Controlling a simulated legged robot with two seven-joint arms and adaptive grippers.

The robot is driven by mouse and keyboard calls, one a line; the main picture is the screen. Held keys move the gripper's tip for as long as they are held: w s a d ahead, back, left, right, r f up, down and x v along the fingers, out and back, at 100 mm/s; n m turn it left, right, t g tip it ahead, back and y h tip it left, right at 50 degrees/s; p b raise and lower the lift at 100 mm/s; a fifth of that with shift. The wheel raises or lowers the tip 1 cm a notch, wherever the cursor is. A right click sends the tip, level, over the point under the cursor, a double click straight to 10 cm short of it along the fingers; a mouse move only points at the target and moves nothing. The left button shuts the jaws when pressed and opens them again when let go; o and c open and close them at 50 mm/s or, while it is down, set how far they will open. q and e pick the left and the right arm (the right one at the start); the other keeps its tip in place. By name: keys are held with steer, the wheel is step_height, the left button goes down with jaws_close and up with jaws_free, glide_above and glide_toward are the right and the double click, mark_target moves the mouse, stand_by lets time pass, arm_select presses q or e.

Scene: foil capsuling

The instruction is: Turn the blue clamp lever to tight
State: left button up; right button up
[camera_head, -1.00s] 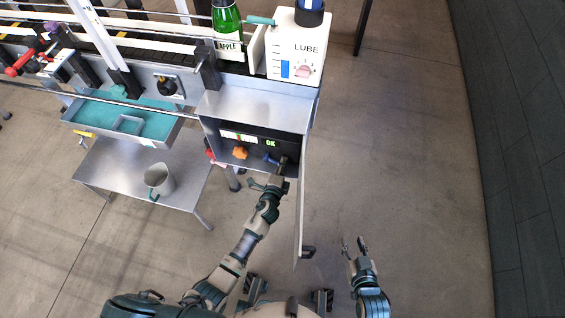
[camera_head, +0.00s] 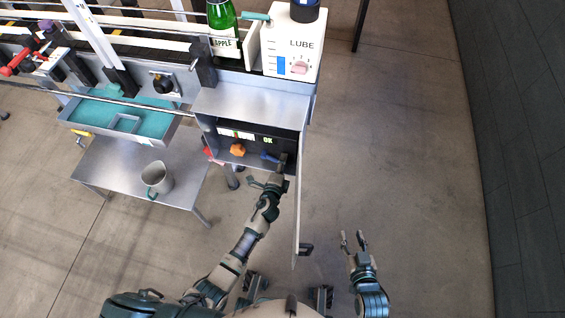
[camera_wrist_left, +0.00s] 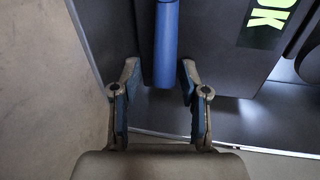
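The blue clamp lever (camera_head: 270,157) sits inside the open cabinet, next to an orange knob and under a lit panel reading OK. In the left wrist view the blue lever (camera_wrist_left: 166,45) points toward me, its end between my left gripper's (camera_wrist_left: 158,72) two spread fingertips. My right gripper (camera_head: 354,241) is open and empty over the floor.
The orange knob (camera_head: 238,149) is left of the lever. The cabinet's open door (camera_head: 299,205) hangs at the right, close to my left arm. A metal table (camera_head: 120,170) with a jug (camera_head: 158,178) stands left. The floor at right is clear.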

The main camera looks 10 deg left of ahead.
arm_select(q)
steer(key=d+v, duration=0.1)
steer(key=v, duration=1.1)
steer(key=shift+a, duration=0.35)
